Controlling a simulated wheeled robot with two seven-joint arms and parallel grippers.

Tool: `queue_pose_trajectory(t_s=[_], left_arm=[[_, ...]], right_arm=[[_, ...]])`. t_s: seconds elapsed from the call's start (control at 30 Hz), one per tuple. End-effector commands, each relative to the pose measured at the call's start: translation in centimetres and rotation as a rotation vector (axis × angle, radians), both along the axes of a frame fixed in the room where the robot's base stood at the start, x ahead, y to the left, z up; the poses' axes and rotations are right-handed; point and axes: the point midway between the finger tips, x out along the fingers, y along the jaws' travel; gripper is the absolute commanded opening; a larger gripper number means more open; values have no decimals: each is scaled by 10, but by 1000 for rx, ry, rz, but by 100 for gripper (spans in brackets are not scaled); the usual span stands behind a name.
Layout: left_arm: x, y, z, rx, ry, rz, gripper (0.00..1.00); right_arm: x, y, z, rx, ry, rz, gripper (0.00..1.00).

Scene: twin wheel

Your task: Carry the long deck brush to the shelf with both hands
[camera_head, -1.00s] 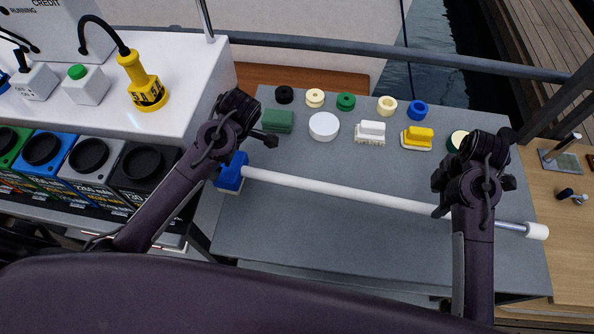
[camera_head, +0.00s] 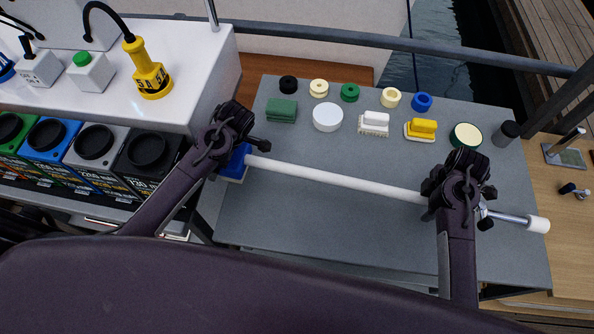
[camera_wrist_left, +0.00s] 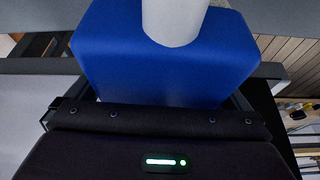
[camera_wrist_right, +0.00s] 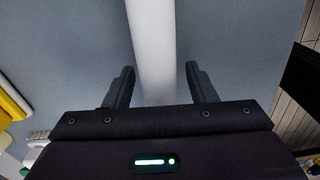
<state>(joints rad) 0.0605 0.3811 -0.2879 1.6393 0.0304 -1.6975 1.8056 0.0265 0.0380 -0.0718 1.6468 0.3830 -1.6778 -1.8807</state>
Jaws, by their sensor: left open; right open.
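The long deck brush lies across the grey table, its blue head (camera_head: 236,163) at the left and its white handle (camera_head: 335,179) running right to a metal section and white end cap (camera_head: 537,224). My left gripper (camera_head: 243,133) is open over the blue head; in the left wrist view the blue head (camera_wrist_left: 165,75) fills the space ahead of the palm and hides the fingertips. My right gripper (camera_head: 457,190) is open at the right part of the handle. In the right wrist view the handle (camera_wrist_right: 152,45) runs between the two spread fingers (camera_wrist_right: 160,68).
Along the table's back edge stand small rings, a white round tub (camera_head: 328,117), a white brush (camera_head: 374,124), a yellow brush (camera_head: 421,130) and a green sponge (camera_head: 281,111). Lidded bins (camera_head: 92,148) and a white counter (camera_head: 195,90) are at left. The table's front (camera_head: 330,235) is clear.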

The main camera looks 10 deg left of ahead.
Motion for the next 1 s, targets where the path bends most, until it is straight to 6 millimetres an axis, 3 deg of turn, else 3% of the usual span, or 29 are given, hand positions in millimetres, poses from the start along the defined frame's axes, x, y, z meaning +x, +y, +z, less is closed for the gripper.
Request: queue_pose_trajectory(t_s=[0.3,0.7,0.8,1.0], left_arm=[[0,1,-2,-1,-1,0,100],[0,0,-2,-1,-1,0,48],[0,0,-2,-1,-1,0,38],[0,0,-2,-1,-1,0,38]], right_arm=[[0,0,-2,0,1,0,51],[0,0,-2,0,0,1,0],[0,0,-2,0,0,1,0],[0,0,-2,0,0,1,0]])
